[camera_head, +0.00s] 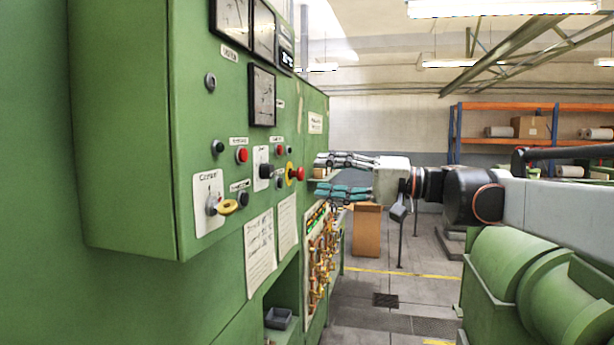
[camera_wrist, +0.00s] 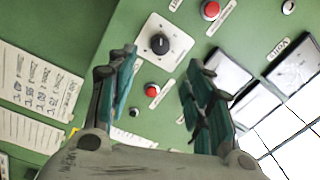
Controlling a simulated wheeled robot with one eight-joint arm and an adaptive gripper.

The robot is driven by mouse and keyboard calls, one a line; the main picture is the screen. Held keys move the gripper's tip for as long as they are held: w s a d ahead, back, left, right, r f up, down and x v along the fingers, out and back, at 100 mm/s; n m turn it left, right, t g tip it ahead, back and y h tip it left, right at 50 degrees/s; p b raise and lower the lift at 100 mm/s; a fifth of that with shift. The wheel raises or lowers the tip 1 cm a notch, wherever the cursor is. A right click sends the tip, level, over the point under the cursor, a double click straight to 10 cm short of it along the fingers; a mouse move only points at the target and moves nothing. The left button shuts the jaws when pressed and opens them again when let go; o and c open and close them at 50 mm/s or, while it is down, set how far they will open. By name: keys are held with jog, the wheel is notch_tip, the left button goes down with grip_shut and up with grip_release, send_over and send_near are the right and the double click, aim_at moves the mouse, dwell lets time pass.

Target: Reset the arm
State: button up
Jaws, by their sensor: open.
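My arm reaches in from the right in the head view, and my gripper (camera_head: 318,177) points left at the green control cabinet (camera_head: 125,130). Its two teal-lined fingers are apart with nothing between them. In the wrist view my gripper (camera_wrist: 160,95) is open in front of the panel face. A red button (camera_wrist: 152,90) and a small dark knob (camera_wrist: 134,112) show in the gap between the fingers. A black rotary knob (camera_wrist: 159,44) on a white plate is just beyond the fingertips. I cannot tell whether the fingers touch the panel.
The panel carries a red mushroom button (camera_head: 297,174), a yellow key tag (camera_head: 227,207) and gauges (camera_head: 231,20). Green machinery (camera_head: 520,275) stands at lower right, below my arm. A cardboard box (camera_head: 367,231) and an orange-blue shelf (camera_head: 540,107) are behind. Floor (camera_head: 365,287) between cabinet and machinery is mostly clear.

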jog(key=shift+s+d, duration=0.25)
jog(key=shift+d, duration=0.35)
jog(key=shift+f, duration=0.15)
jog(key=s+a+f+h+b, duration=0.2)
jog(key=f+b, duration=0.1)
jog(key=f, duration=0.3)
jog(key=s+a+f+h+b, duration=0.1)
jog(key=s+a+f+b, duration=0.2)
jog(key=f, duration=0.3)
jog(key=s+a+f+h+b, duration=0.2)
jog(key=f+b, duration=0.1)
jog(key=f, duration=0.4)
jog(key=s+d+f+h+b, duration=0.25)
jog(key=s+f+b, duration=0.3)
jog(key=f, duration=0.75)
jog(key=s+d+f+h+b, duration=0.2)
jog(key=s+f+h+b, duration=0.3)
jog(key=f, duration=0.8)
jog(key=s+d+f+h+b, duration=0.1)
jog(key=s+d+f+b, duration=0.2)
jog(key=f, duration=0.4)
jog(key=s+d+f+t+h+b, duration=0.1)
jog(key=s+d+f+h+b, duration=0.1)
jog(key=f, duration=0.5)
jog(key=s+d+f+h+b, duration=0.2)
jog(key=s+d+f+b, duration=0.2)
jog(key=f, duration=0.3)
jog(key=shift+s+d+f+t+b, duration=0.3)
jog(key=shift+s+d+f+b, duration=0.1)
jog(key=shift+d+b, duration=0.35)
